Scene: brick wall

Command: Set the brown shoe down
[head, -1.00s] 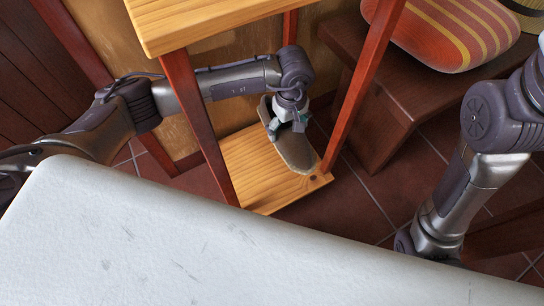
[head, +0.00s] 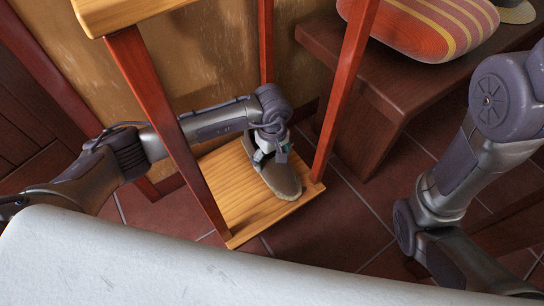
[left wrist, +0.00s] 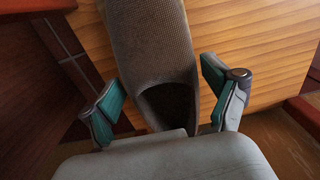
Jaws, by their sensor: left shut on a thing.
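The brown shoe (head: 282,182) is over the low wooden shelf board (head: 225,195) of a red-posted stand, its toe near the front right edge. I cannot tell whether its sole touches the board. My left gripper (head: 267,156) reaches in between the posts and is shut on the shoe's heel end. In the left wrist view the shoe (left wrist: 152,45) runs up between the two teal-padded fingers (left wrist: 165,103), its dark opening close to the palm. My right arm is at the right of the head view, but its gripper is out of frame.
Red posts (head: 165,130) stand around the shelf, close to my left arm. The stand's upper board (head: 120,12) is above it. A dark bench (head: 400,75) with a striped cushion (head: 420,28) is to the right. A white surface (head: 150,260) fills the foreground.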

